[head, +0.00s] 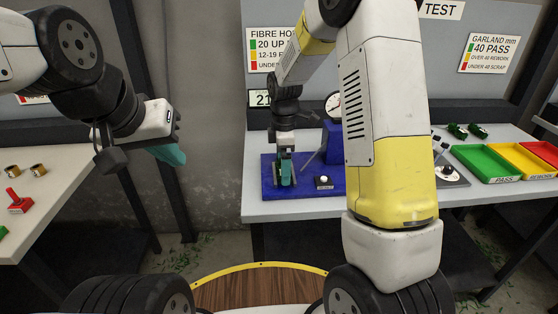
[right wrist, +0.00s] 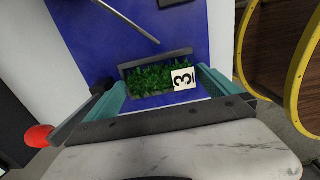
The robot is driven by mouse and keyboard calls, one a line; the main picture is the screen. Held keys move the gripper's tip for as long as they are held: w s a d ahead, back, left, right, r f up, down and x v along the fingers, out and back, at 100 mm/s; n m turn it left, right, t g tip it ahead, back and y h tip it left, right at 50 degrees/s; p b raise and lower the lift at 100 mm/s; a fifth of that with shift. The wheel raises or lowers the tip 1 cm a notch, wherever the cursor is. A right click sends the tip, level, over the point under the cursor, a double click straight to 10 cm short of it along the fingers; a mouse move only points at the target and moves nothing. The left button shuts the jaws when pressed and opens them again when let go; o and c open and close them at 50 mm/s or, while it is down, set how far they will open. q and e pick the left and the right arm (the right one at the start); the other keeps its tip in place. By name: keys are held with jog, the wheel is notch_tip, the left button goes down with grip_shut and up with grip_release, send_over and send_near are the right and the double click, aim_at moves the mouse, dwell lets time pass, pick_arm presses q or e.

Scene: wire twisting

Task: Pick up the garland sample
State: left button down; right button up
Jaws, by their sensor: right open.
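The garland sample (right wrist: 150,80) is a short bushy green piece with a white tag (right wrist: 183,79) marked "3". It lies at a dark grey holder (right wrist: 128,67) on the blue board (right wrist: 85,25). My right gripper (right wrist: 165,80) is open, with one teal finger on each side of the sample; whether the fingers touch it cannot be told. In the head view my right gripper (head: 286,172) is low over the left part of the blue board (head: 313,188) and hides the sample. My left gripper (head: 170,153) hangs away at the left, its finger gap not clear.
A small white knob (head: 322,181) is right of my right gripper. Green (head: 486,163), yellow (head: 524,160) and red trays stand at the right. A red tool (head: 20,203) lies on the left table.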

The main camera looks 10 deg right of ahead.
jog(key=shift+c, duration=0.4)
jog(key=shift+r, duration=0.1)
jog(key=c, duration=1.1)
